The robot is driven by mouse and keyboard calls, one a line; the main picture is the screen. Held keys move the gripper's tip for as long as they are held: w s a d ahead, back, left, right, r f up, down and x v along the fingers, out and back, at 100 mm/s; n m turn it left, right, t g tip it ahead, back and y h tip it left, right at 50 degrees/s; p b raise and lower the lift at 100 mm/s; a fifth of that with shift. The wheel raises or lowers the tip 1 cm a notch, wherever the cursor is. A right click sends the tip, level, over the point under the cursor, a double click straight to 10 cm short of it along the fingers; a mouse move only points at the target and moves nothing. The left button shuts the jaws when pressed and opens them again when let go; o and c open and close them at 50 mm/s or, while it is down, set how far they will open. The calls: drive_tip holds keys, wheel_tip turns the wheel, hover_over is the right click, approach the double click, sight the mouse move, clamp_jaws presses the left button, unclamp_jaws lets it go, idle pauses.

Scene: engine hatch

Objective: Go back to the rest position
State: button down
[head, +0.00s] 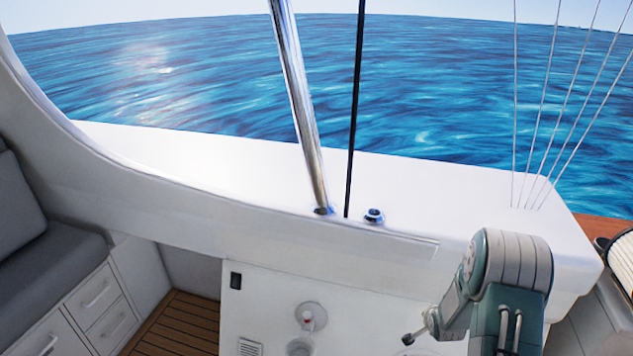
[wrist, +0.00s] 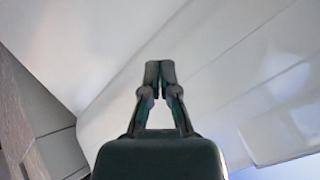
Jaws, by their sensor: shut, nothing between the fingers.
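My gripper (wrist: 160,70) shows in the middle of the wrist view. Its two fingers meet at the tips, with nothing held between them. It points toward plain white and grey surfaces and is not seen touching anything. In the head view my arm is folded at the lower right, in front of the white panel. A small dark end part sticks out to its left; I cannot tell its finger state there. No engine hatch can be made out.
A steel pole (head: 300,100) and a black line (head: 355,110) rise from the white deck ledge. Grey seating (head: 50,262) with drawers is at the left, beside a wooden floor (head: 178,325).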

drive_tip(key=s+a+r+n, duration=0.2)
drive_tip(key=s+a+r, duration=0.1)
drive_tip(key=r, duration=0.6)
drive_tip(key=s+a+r+n+g, duration=0.1)
drive_tip(key=s+a+r, duration=0.15)
drive_tip(key=r, duration=0.65)
drive_tip(key=s+a+r+n, duration=0.2)
drive_tip(key=s+a+r, duration=0.1)
drive_tip(key=r, duration=0.6)
drive_tip(key=s+a+r+n, duration=0.2)
drive_tip(key=s+r, duration=0.1)
drive_tip(key=s, duration=0.5)
drive_tip(key=s+a+r+n+g+y, duration=0.1)
drive_tip(key=s+a+r+n, duration=0.1)
drive_tip(key=s, duration=0.6)
drive_tip(key=s+a+r+n, duration=0.2)
drive_tip(key=s+a+r, duration=0.2)
drive_tip(key=s, duration=0.4)
drive_tip(key=shift+r+g, duration=0.3)
drive_tip(key=shift+r, duration=0.2)
